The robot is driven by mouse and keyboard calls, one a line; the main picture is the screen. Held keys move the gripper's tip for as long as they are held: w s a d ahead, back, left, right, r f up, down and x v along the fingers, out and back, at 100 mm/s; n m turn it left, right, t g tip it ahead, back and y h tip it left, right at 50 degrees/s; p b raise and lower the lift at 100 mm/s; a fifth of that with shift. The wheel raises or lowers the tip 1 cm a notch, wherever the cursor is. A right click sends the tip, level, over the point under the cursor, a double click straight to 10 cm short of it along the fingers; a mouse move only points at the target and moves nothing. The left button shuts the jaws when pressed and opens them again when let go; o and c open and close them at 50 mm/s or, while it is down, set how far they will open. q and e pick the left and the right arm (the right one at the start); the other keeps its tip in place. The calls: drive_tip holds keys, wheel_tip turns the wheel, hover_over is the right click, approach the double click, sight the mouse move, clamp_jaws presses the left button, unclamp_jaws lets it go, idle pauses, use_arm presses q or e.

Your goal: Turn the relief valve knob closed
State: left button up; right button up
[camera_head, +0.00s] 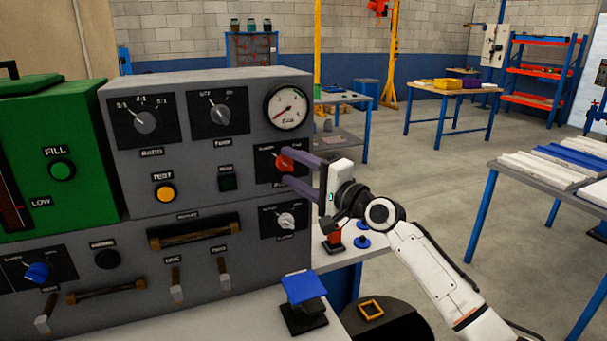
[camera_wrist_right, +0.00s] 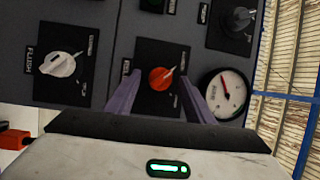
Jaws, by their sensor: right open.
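A red knob (camera_head: 284,163) sits on a black plate on the front of the grey panel (camera_head: 250,96), below the round gauge; I take it for the relief valve knob, though its label is too small to read. My right gripper (camera_head: 289,168) is open, its two purple fingers reaching towards the panel. In the right wrist view the red knob (camera_wrist_right: 160,79) lies between the fingers, its white pointer tilted up and right. I cannot tell whether the fingers touch it. My left gripper is not in view.
A white knob (camera_head: 286,220) is just below, marked FLUSH in the right wrist view (camera_wrist_right: 60,64). The gauge (camera_head: 287,107) is just above. A blue-topped block (camera_head: 304,288) stands on the bench in front of the panel.

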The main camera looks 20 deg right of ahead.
drive_tip(key=v, duration=1)
drive_tip(key=shift+b, duration=0.4)
drive_tip(key=shift+s, duration=0.1)
